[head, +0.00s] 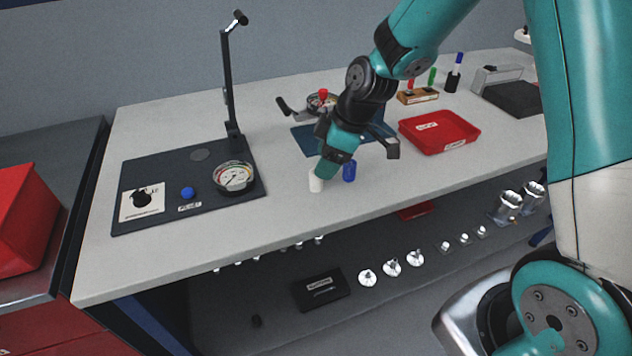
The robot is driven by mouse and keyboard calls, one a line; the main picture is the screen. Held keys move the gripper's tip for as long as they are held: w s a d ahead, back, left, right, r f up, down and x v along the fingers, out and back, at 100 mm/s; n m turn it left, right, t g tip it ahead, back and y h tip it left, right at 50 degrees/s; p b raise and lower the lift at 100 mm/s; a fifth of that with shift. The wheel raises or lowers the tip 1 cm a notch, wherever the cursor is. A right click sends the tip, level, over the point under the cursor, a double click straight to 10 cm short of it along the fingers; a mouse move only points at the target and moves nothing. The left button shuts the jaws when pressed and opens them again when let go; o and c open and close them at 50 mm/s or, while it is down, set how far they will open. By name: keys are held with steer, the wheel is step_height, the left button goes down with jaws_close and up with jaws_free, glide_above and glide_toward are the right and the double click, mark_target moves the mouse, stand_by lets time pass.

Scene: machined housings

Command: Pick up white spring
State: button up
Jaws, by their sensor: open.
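The white spring (315,183) shows as a small pale upright cylinder on the grey bench top, near its front edge. My gripper (330,165) hangs at the end of the arm, tilted down, right by the top of the white spring in the picture. It is open, but its fingertips are hard to make out. I cannot tell whether it touches the spring. A blue cylinder (349,171) stands close to the right of the white spring, a little behind it.
A dark panel with a gauge (234,177) and a lever post (230,90) is at left. A red tray (438,131) is at right. A blue-grey plate (305,139) lies behind my gripper. A lower shelf holds metal parts (391,268). The bench front between is clear.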

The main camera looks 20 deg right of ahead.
mark_target(319, 182)
steer(key=x, duration=0.5)
steer(key=shift+a+p, duration=0.25)
steer(key=shift+p, duration=0.1)
steer(key=c, duration=1)
steer(key=shift+r, duration=0.15)
